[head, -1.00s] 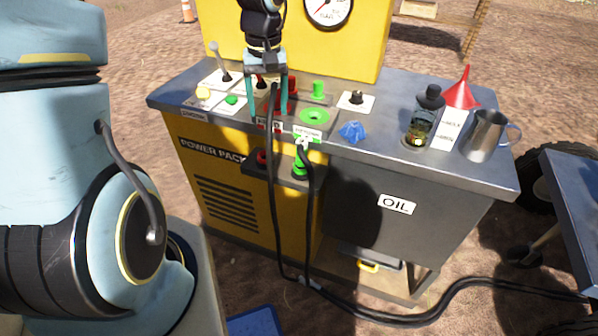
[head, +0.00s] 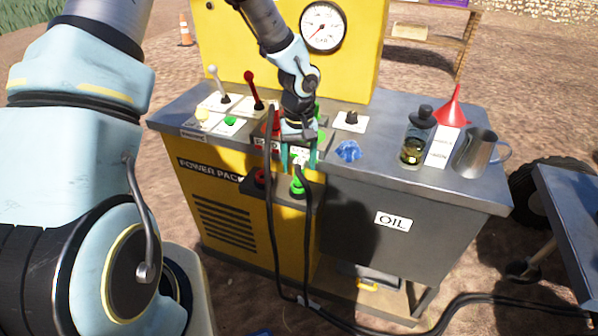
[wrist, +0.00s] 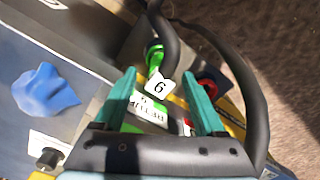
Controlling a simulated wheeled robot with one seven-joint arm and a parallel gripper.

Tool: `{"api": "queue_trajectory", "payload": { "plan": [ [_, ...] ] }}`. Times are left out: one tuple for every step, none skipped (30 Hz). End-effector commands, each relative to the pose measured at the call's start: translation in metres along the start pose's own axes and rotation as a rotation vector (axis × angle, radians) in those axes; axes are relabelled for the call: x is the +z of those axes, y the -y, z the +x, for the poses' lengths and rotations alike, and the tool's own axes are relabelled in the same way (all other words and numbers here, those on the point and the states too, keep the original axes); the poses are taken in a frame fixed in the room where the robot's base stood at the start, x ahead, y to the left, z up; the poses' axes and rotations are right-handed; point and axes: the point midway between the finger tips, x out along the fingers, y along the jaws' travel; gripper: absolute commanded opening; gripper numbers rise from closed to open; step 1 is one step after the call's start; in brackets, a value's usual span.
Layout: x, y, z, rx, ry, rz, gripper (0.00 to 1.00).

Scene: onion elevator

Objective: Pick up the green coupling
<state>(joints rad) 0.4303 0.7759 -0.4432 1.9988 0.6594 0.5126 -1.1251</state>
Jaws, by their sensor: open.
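The green coupling (head: 297,186) sits on the front ledge of the power pack, with a black hose at it. In the wrist view the green coupling (wrist: 155,58) shows beyond the fingertips, partly covered by the hose. A white tag (wrist: 159,84) with a digit, 6 or 9, hangs by the hose. My gripper (head: 299,160) is open above and behind the coupling, over the green return label. In the wrist view my gripper (wrist: 159,78) has its teal fingers spread, with the tag and label between them and the coupling apart from them.
A red coupling (head: 261,177) with its own hose is just left. A blue rag (head: 348,150), glass bottle (head: 414,145), red funnel (head: 453,108) and metal jug (head: 478,155) stand right on the bench. Levers (head: 252,88) rise at the left. A gauge (head: 325,27) is behind.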

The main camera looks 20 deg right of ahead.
Motion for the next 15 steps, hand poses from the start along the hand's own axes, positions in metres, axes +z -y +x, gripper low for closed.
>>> {"api": "queue_trajectory", "payload": {
  "plan": [
    [0.001, 0.0, 0.006, -0.001, 0.003, 0.002, 0.73],
    [0.001, -0.001, 0.009, 0.0, 0.002, 0.002, 0.73],
    [0.001, -0.001, 0.014, 0.0, 0.002, 0.003, 0.73],
    [0.001, -0.001, 0.017, 0.0, 0.002, 0.002, 0.73],
    [0.001, -0.001, 0.018, 0.0, 0.001, 0.001, 0.73],
    [0.0, -0.001, 0.02, 0.001, 0.0, 0.001, 0.73],
    [0.0, -0.001, 0.021, 0.001, 0.0, 0.001, 0.73],
    [0.0, -0.001, 0.022, 0.001, -0.001, 0.001, 0.73],
    [0.0, 0.0, 0.022, 0.001, -0.001, 0.001, 0.73],
    [0.0, 0.0, 0.022, 0.001, -0.001, 0.001, 0.73],
    [0.0, 0.0, 0.022, 0.001, -0.001, 0.001, 0.73],
    [0.0, 0.0, 0.022, 0.001, -0.001, 0.001, 0.73],
    [0.0, 0.0, 0.022, 0.001, -0.001, 0.001, 0.73],
    [0.0, 0.0, 0.022, 0.001, -0.001, 0.001, 0.7],
    [0.0, 0.0, 0.022, 0.001, -0.001, 0.001, 0.66]
  ]
}}
